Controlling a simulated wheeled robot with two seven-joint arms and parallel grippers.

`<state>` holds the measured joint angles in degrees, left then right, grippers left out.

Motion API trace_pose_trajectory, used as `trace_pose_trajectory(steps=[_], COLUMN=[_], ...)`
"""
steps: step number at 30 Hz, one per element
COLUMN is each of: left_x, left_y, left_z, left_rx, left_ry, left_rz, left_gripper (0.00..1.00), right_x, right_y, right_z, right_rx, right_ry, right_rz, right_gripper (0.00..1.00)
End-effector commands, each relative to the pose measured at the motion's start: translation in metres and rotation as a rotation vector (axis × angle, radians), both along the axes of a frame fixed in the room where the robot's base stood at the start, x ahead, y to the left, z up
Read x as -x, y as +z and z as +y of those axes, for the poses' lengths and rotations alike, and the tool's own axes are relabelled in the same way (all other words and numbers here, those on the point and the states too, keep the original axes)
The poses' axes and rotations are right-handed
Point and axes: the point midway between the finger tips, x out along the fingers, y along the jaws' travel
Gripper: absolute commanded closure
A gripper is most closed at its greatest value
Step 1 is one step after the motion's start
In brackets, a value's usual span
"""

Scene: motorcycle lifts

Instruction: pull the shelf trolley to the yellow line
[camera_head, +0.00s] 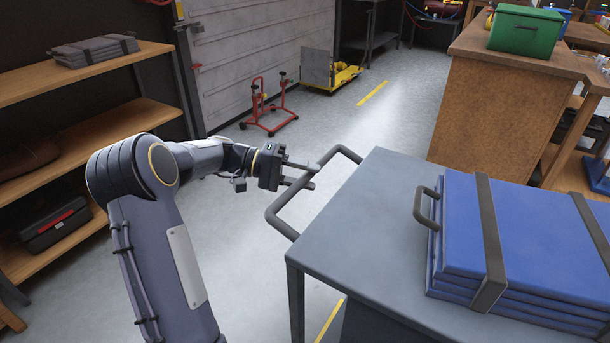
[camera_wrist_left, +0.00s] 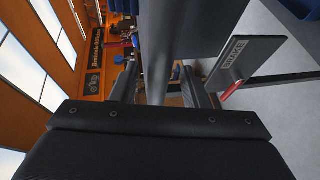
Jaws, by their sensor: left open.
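The shelf trolley (camera_head: 375,215) is a grey-topped cart in the right foreground of the head view. Its grey tubular handle (camera_head: 347,152) sticks out from its left end. My left gripper (camera_head: 315,177) is at the handle's outer bar, with its two fingers open. In the left wrist view the bar (camera_wrist_left: 165,65) runs between the spread fingers (camera_wrist_left: 160,88), with a gap visible on each side. A yellow line piece (camera_head: 328,320) shows on the floor beside the trolley, and another (camera_head: 372,93) lies farther back. My right gripper is not in view.
Strapped blue panels (camera_head: 530,235) lie on the trolley top. A wooden shelf unit (camera_head: 85,75) stands at left, a red stand (camera_head: 268,110) and a yellow-based cart (camera_head: 330,75) at the back. A wooden cabinet (camera_head: 490,100) stands behind the trolley. Open floor lies left of the handle.

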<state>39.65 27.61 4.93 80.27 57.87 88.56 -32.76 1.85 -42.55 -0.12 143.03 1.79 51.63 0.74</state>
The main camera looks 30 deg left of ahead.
Motion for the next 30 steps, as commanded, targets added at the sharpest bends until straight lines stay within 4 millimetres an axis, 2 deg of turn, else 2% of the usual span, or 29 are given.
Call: trace_pose_trajectory(steps=[12, 15, 30], left_x=[0.023, 0.028, 0.030], left_y=[0.011, 0.013, 0.014], left_z=[0.057, 0.066, 0.071], left_rx=[-0.001, -0.001, -0.002], left_ry=[0.006, 0.004, 0.003], left_rz=[0.000, 0.001, 0.000], left_gripper=[0.59, 0.59, 0.59], right_x=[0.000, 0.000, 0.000], right_y=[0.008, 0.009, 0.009], right_z=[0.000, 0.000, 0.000], right_rx=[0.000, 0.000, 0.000], right_ry=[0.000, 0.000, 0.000], right_rz=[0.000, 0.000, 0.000], right_gripper=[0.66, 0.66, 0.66])
